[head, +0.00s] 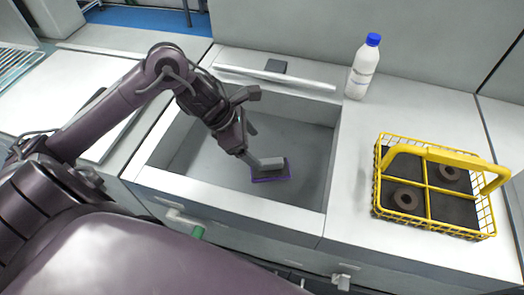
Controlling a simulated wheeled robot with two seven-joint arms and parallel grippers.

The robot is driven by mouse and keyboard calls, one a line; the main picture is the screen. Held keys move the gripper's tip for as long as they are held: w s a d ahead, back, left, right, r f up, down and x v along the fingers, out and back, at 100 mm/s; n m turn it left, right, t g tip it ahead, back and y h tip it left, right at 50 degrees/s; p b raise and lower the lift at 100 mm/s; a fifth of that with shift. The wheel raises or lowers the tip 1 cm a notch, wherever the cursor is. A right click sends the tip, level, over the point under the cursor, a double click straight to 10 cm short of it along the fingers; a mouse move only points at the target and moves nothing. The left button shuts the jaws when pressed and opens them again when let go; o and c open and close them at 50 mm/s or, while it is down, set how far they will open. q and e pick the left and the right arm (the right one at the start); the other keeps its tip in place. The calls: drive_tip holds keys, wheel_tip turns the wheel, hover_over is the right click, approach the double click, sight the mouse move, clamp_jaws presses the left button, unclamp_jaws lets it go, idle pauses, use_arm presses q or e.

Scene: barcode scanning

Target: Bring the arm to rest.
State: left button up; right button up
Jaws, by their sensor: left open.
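My left arm comes in from the left, and my left gripper (262,129) hangs over the grey sunken basin (305,145) in the counter. Its two fingers are spread wide apart with nothing between them. A small dark flat item with a purple edge (271,178) lies on the basin floor. The lower finger overlaps it in the picture; I cannot tell whether they touch. My right gripper is not in view.
A white bottle with a blue cap (363,70) stands upright at the back right. A yellow wire basket (427,219) with dark round pieces sits on the right counter. The counter between basin and basket is clear.

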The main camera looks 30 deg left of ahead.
use_arm(q)
drive_tip(key=shift+s+a+r, duration=0.2)
drive_tip(key=shift+r, duration=0.3)
